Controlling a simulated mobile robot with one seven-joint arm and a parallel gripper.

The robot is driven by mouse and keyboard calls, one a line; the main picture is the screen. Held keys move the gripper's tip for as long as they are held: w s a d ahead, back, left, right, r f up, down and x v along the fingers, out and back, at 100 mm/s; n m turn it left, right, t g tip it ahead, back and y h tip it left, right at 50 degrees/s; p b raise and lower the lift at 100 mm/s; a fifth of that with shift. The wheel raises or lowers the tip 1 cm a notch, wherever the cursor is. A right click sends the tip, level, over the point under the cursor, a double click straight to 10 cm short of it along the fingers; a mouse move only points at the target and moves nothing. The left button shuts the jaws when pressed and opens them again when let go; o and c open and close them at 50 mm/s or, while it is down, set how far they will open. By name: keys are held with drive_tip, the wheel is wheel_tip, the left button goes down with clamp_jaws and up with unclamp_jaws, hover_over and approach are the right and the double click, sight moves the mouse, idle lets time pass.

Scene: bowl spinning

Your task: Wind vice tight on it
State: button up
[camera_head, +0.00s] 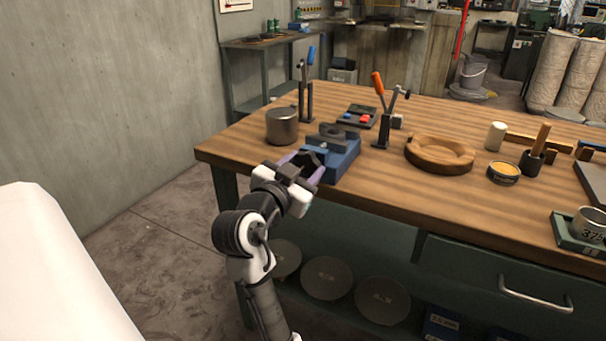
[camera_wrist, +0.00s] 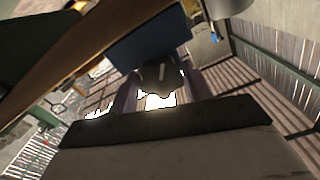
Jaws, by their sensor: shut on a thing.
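The blue vice (camera_head: 340,158) stands near the left front corner of the wooden bench, with dark grey jaws (camera_head: 327,134) on top. My gripper (camera_head: 304,161) is at the vice's front side, its two purple fingers reaching toward it. In the wrist view, the fingers (camera_wrist: 161,88) are on either side of a dark vice handle (camera_wrist: 158,73), in front of the blue vice body (camera_wrist: 150,42). My gripper is shut on this handle. Whether anything sits between the vice jaws cannot be told.
A grey metal cylinder (camera_head: 282,126) stands just left of the vice. Toggle clamps with a blue handle (camera_head: 311,56) and an orange handle (camera_head: 378,83) stand behind and to the right. A round wooden bowl (camera_head: 440,166) lies further right. The bench's front edge runs below my gripper.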

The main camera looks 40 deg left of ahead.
drive_tip(key=shift+m, duration=0.5)
drive_tip(key=o, duration=1)
drive_tip(key=shift+c, duration=0.2)
drive_tip(key=b+v, duration=0.1)
drive_tip(key=v, duration=1.3)
drive_tip(key=shift+w, duration=0.1)
